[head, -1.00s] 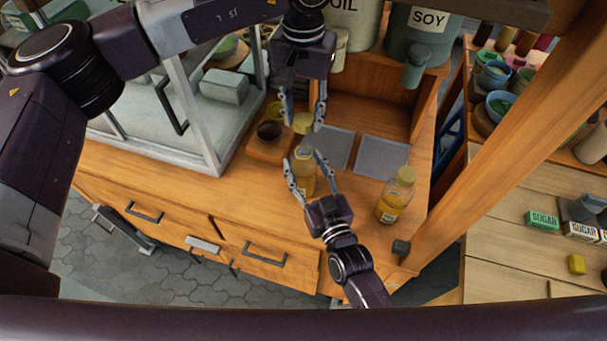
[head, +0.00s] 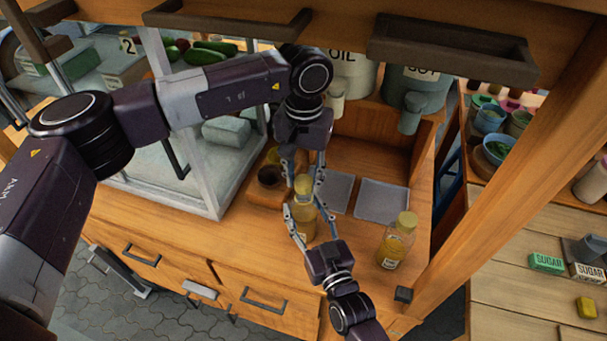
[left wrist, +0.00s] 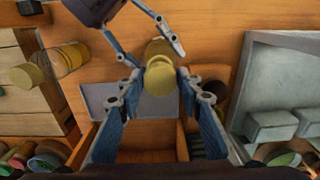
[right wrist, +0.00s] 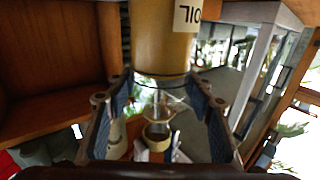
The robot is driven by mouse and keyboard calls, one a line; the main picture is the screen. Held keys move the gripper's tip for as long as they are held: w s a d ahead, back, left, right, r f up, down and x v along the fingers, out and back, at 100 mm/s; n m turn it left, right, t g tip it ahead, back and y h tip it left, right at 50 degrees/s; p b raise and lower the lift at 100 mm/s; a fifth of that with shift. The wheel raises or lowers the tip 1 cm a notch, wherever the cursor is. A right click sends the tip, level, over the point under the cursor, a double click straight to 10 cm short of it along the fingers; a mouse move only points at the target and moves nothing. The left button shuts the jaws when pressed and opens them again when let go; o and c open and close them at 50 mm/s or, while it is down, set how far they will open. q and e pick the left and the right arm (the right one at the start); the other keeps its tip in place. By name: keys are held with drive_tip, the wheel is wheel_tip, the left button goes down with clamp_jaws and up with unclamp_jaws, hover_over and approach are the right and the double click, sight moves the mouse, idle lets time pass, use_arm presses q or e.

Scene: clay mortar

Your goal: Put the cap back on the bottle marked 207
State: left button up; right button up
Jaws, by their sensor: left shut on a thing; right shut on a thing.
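My left gripper (head: 303,180) points down from above, shut on a yellow cap (head: 303,185). The cap also shows between its fingers in the left wrist view (left wrist: 159,75). In the right wrist view, upside down, the bottle body (right wrist: 160,35) carries a partly visible label I cannot read surely; the cap's dark underside (right wrist: 157,132) shows near the clear neck.
A second capped amber bottle (head: 397,240) stands on the counter to the right. Behind are two grey mats (head: 382,199), a wooden block with a dark cup (head: 270,178), and OIL (head: 352,72) and SOY (head: 415,95) containers. A glass case (head: 215,165) is left.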

sight(304, 215)
use_arm(q)
drive_tip(key=shift+f, duration=0.9)
drive_tip(key=shift+f, duration=0.55)
idle(0.4)
drive_tip(key=m, duration=0.6)
drive_tip(key=shift+m, duration=0.3)
drive_tip(key=o, duration=0.7)
